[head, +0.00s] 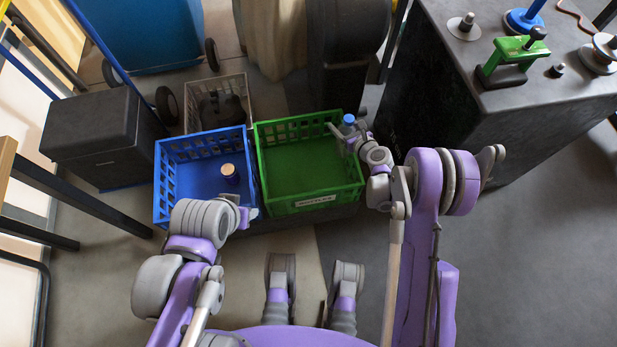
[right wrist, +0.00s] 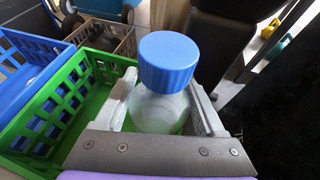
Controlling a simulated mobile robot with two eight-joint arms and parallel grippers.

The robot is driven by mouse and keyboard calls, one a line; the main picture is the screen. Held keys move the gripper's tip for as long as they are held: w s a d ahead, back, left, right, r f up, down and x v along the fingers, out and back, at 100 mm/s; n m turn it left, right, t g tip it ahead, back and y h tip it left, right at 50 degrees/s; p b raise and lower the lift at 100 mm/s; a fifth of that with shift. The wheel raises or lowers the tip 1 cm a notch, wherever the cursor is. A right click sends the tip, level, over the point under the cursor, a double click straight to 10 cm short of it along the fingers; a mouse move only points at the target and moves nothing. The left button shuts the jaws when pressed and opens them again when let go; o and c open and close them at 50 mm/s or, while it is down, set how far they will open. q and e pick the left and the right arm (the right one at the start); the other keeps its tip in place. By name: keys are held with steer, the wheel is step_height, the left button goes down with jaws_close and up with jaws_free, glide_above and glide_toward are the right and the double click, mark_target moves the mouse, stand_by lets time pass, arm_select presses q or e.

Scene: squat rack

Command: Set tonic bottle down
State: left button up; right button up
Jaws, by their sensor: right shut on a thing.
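The tonic bottle is clear with a blue cap (head: 349,119). The bottle (right wrist: 160,104) stands between the two fingers of my right gripper (head: 350,131), which is shut on it. In the head view it is at the right rim of the green crate (head: 295,165), near the back corner. In the right wrist view green shows behind and to the left of the bottle; its base is hidden. The green crate's visible floor is empty. My left gripper (head: 249,213) is by the front right corner of the blue crate (head: 188,178); its fingers are too small to judge.
A dark jar with a tan lid (head: 230,173) stands in the blue crate. A grey crate (head: 215,88) with dark items is behind. A dark workbench (head: 450,110) with a green tool stands right. A black box (head: 98,135) is left. Open floor lies front right.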

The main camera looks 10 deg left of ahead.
arm_select(q)
steer(key=s+b+x, duration=0.1)
steer(key=b+x, duration=0.4)
steer(key=x, duration=0.1)
steer(key=shift+f+b, duration=0.4)
steer(key=shift+f, duration=0.25)
arm_select(e)
steer(key=w+a+f, duration=0.1)
steer(key=a+f, duration=0.1)
steer(key=f, duration=0.7)
steer(key=w+a+f, duration=0.1)
steer(key=a+f, duration=0.2)
steer(key=f, duration=0.6)
steer(key=shift+a+f, duration=0.3)
steer(key=shift+a, duration=0.05)
steer(key=shift+f, duration=0.15)
arm_select(q)
steer(key=shift+s, duration=0.15)
arm_select(e)
steer(key=shift+f, duration=0.4)
steer(key=o, duration=1.4)
steer(key=shift+s, duration=0.1)
steer(key=shift+c, duration=0.2)
